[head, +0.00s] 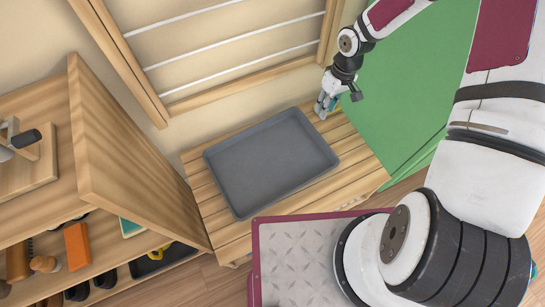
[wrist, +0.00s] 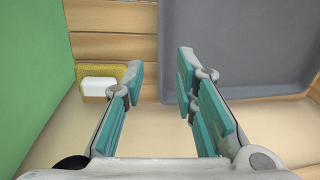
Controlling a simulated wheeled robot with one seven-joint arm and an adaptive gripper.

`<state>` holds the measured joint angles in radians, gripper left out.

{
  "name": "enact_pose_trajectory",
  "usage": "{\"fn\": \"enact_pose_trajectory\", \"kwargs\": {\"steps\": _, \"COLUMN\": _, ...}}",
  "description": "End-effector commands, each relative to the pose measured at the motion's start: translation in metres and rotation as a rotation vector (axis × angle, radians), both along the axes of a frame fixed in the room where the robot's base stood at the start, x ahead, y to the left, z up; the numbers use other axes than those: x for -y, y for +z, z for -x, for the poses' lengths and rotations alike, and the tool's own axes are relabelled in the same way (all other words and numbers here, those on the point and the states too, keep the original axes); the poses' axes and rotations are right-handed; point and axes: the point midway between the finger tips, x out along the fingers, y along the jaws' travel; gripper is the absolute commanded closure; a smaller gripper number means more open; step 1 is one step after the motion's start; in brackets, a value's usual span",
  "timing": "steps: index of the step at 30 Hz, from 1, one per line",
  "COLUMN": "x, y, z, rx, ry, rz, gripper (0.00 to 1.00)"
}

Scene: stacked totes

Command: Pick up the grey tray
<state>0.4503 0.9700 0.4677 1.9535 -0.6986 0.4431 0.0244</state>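The grey tray (head: 268,163) lies flat on a slatted wooden bench top (head: 207,187) and looks empty. My gripper (head: 325,108) is above the bench at the tray's upper right corner in the head view. In the wrist view my gripper (wrist: 160,72) is open, with its teal-padded fingers apart and nothing between them. The tray (wrist: 238,45) fills the upper right there. The right finger overlaps the tray's near left corner in the picture, while the left finger is beyond its side, over bare wood. I cannot tell whether the right finger touches the tray.
A yellow and white sponge-like block (wrist: 98,83) sits left of the left finger. A green panel (head: 400,85) stands right of the bench. A wooden shelf unit (head: 130,165) with tools stands left. A wall rack with rods (head: 225,45) is behind.

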Motion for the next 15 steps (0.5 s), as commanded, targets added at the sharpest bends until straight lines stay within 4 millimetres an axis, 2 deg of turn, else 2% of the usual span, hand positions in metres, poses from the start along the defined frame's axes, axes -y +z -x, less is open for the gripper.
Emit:
{"fn": "enact_pose_trajectory", "kwargs": {"steps": 1, "x": -0.002, "y": -0.014, "z": 0.001, "rx": -0.003, "ry": 0.000, "rz": -0.002, "gripper": 0.73}}
{"fn": "enact_pose_trajectory", "kwargs": {"steps": 6, "x": -0.005, "y": -0.046, "z": 0.003, "rx": -0.003, "ry": 0.001, "rz": 0.000, "gripper": 0.73}}
{"fn": "enact_pose_trajectory", "kwargs": {"steps": 10, "x": -0.007, "y": -0.063, "z": 0.005, "rx": -0.003, "ry": -0.001, "rz": 0.001, "gripper": 0.73}}
{"fn": "enact_pose_trajectory", "kwargs": {"steps": 15, "x": -0.008, "y": -0.070, "z": 0.005, "rx": -0.002, "ry": -0.001, "rz": 0.001, "gripper": 0.73}}
